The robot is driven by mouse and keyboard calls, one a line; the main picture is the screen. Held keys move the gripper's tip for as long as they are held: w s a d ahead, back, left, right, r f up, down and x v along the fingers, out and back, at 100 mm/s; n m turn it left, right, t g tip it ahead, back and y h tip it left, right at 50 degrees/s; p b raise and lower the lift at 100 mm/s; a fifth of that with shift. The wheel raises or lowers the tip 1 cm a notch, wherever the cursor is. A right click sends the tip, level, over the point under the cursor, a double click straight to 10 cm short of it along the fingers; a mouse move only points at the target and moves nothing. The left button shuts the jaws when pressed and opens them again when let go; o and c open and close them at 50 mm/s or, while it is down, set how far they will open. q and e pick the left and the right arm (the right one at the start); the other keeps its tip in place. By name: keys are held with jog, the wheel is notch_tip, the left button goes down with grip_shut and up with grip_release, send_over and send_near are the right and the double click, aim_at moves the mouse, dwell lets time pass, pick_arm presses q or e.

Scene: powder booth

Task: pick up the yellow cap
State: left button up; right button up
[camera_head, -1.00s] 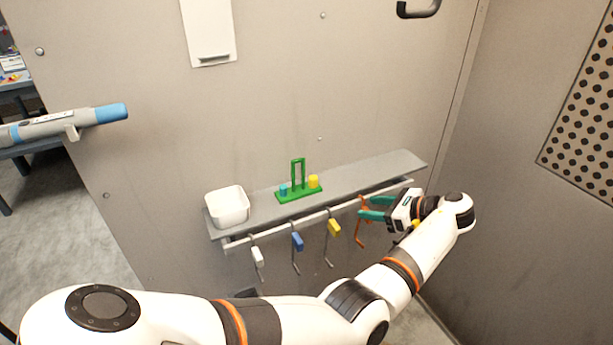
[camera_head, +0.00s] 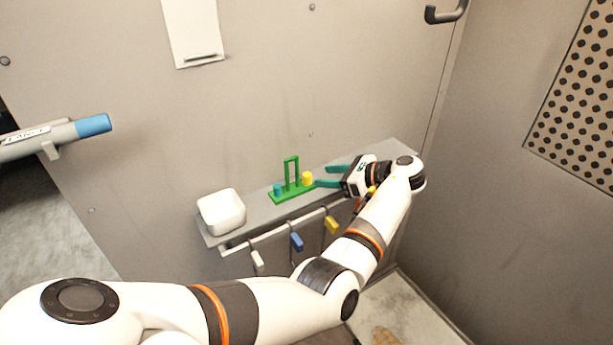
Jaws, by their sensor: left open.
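The yellow cap (camera_head: 307,178) stands upright at the right end of a green rack (camera_head: 291,187) on the grey shelf. A teal-blue cap (camera_head: 278,190) stands at the rack's left end, with the green handle frame between them. My left gripper (camera_head: 327,176) is open, with green fingers pointing left toward the yellow cap. The fingers are just right of the cap, one farther back and one nearer the front; I cannot tell whether the near finger touches the cap. My right gripper is not in view.
A white bin (camera_head: 221,212) stands at the shelf's left end. Hooks with white, blue (camera_head: 296,241) and yellow (camera_head: 331,224) tags hang from a rail below the shelf (camera_head: 256,213). A wall stands close behind. A grey and blue lance (camera_head: 60,137) is at the left.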

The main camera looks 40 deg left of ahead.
aim_at(316, 189)
pick_arm(q)
jog(key=x, duration=0.3)
jog(key=shift+s+a+f+p, duration=0.15)
jog(key=shift+s+f+p, duration=0.1)
jog(key=shift+f+p, duration=0.15)
jog(key=shift+a+f, duration=0.2)
jog(key=shift+a, duration=0.2)
grip_shut()
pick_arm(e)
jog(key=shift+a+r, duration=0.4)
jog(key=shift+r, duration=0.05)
